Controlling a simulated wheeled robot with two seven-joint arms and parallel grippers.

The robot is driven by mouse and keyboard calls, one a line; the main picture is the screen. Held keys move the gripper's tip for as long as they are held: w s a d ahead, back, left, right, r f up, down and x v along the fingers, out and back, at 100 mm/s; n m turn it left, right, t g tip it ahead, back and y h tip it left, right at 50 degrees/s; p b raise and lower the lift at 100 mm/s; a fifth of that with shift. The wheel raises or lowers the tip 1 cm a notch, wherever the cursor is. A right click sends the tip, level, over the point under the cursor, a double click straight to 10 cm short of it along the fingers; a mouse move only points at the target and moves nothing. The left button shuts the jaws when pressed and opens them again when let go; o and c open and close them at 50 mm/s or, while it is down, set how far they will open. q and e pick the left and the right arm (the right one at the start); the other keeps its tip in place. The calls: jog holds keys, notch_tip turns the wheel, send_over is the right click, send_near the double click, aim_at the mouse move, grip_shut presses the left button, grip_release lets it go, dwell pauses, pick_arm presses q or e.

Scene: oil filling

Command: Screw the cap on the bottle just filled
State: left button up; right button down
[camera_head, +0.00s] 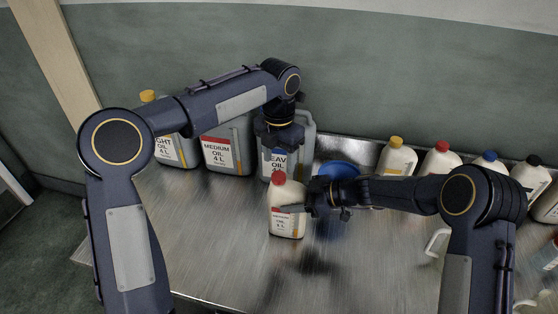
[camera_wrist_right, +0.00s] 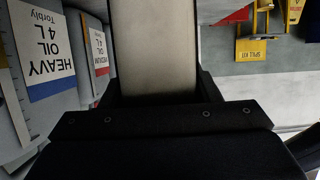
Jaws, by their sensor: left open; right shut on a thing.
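A cream bottle (camera_head: 287,222) with a red and white label stands upright near the middle of the metal table in the head view. A red cap (camera_head: 279,178) sits on its neck; how tightly cannot be seen. My right gripper (camera_head: 308,204) is shut on the bottle from its right side. In the right wrist view, a pale surface (camera_wrist_right: 155,45), apparently the bottle, fills the middle. My left gripper (camera_head: 278,160) points down, open, just above the red cap. Its fingertips are hard to make out, and I cannot tell whether they touch the cap.
Large grey oil cans, medium (camera_head: 228,150) and heavy (camera_head: 306,135), stand behind on the left, partly hidden by my left arm. A blue round container (camera_head: 340,170) is behind my right gripper. Several capped cream bottles (camera_head: 397,158) line the back right. The front middle table (camera_head: 225,255) is clear.

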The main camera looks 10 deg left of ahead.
pick_arm(q)
jog(key=shift+c, duration=0.2)
jog(key=n, duration=0.4)
jog(key=shift+r, duration=0.1)
jog(key=n, duration=0.5)
jog(key=shift+r, duration=0.15)
jog(key=n, duration=0.5)
jog(key=shift+d+r+n, duration=0.1)
jog(key=shift+r+n, duration=0.05)
jog(key=shift+n, duration=0.15)
jog(key=n, duration=0.4)
jog(key=shift+r+n, duration=0.2)
jog(key=shift+n, duration=0.2)
jog(key=n, duration=0.5)
jog(key=shift+r, duration=0.2)
jog(key=n, duration=0.5)
jog(key=shift+r+n, duration=0.25)
jog(key=shift+n, duration=0.05)
jog(key=n, duration=0.4)
jog(key=shift+r+n, duration=0.25)
jog(key=shift+n, duration=0.05)
jog(key=n, duration=0.6)
jog(key=shift+r, duration=0.35)
